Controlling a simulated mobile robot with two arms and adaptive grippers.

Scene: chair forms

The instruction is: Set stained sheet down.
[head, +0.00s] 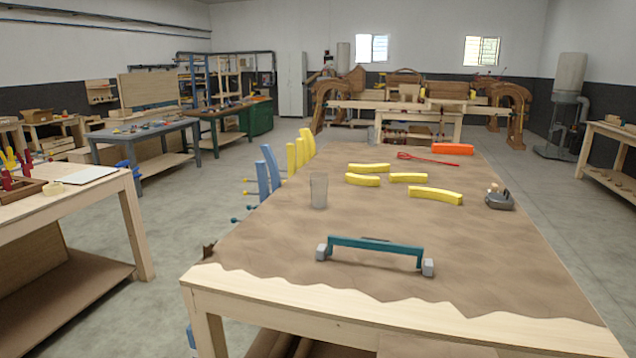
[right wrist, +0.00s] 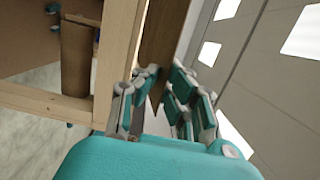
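In the right wrist view my right gripper (right wrist: 162,82) has its two teal and grey fingers a small gap apart. A flat brown piece (right wrist: 167,35), perhaps the stained sheet, shows between and beyond them. It narrows towards the palm, and I cannot tell whether the fingers grip it. In the head view a brown, blotchy covering (head: 300,255) with a wavy front edge lies over the worktable (head: 400,325). I cannot tell whether it is the same sheet. A small dark brown piece (head: 208,250) sticks up at the table's left edge. Neither gripper shows in the head view.
On the table are a teal bar with grey ends (head: 375,245), a grey cup (head: 319,190), several yellow curved blocks (head: 435,195), an orange block (head: 453,149), red pliers (head: 425,158) and a grey tool (head: 499,199). Blue and yellow uprights (head: 272,167) stand along its left side.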

